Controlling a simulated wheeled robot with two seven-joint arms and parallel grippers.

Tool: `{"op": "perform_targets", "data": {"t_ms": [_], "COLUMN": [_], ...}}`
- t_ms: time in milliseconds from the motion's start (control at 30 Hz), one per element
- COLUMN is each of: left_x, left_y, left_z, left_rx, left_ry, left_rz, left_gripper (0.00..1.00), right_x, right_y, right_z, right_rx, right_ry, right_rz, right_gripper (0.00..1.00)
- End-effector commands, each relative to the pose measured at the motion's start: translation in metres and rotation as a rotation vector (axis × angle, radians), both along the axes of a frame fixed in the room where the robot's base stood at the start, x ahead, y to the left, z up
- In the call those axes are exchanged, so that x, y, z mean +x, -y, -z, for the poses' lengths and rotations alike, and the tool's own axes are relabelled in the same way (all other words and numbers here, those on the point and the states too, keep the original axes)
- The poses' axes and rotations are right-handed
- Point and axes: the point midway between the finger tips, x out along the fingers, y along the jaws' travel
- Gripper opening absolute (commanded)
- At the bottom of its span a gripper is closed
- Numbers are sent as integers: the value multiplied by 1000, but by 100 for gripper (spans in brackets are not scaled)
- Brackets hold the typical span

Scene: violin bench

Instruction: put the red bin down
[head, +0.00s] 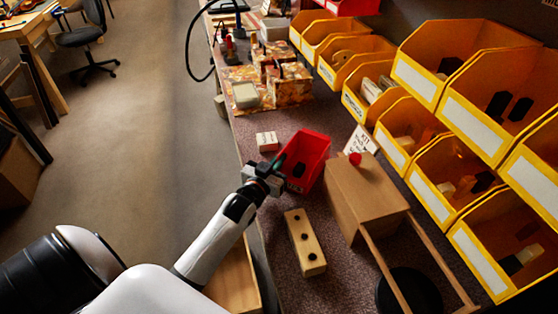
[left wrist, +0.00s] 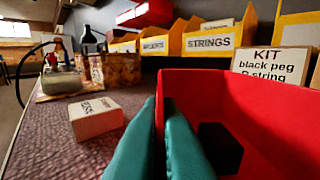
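The red bin (head: 309,150) is upright at the bench's middle, beside the wooden box. In the left wrist view the red bin (left wrist: 262,90) fills the right side, with a dark block-like piece (left wrist: 220,146) inside it. My left gripper (head: 278,165) is at the bin's near left wall. Its teal fingers (left wrist: 160,140) are closed on that wall, one on each side of it. The bin's underside is hidden, so I cannot tell whether it touches the bench. My right gripper is not in view.
A small labelled box (head: 267,141) sits just left of the bin. A KIT card (head: 363,140) stands behind it. A wooden block with dark holes (head: 305,242) and a wooden box with a red knob (head: 366,195) are nearer. Yellow bins (head: 412,130) line the right.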

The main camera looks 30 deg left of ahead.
Motion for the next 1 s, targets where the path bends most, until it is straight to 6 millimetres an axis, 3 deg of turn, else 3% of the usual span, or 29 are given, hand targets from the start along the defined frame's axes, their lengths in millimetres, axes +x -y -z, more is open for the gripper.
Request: {"op": "perform_targets", "data": {"t_ms": [233,400,733,867,1000], "left_x": [0,0,0,-17,-47], "left_y": [0,0,0,2,4], "left_z": [2,2,-3,0,0], "left_rx": [-1,-1,-1,-1,-2], "left_ry": [1,0,1,-2,-4], "left_rz": [0,0,0,0,0], "left_gripper": [0,25,25,25,25], "right_x": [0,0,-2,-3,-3], "right_y": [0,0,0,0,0], "right_z": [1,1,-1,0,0], "right_rx": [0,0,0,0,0], "right_ry": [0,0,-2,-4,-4], "right_rz": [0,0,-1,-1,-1], "right_gripper": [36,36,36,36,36]}}
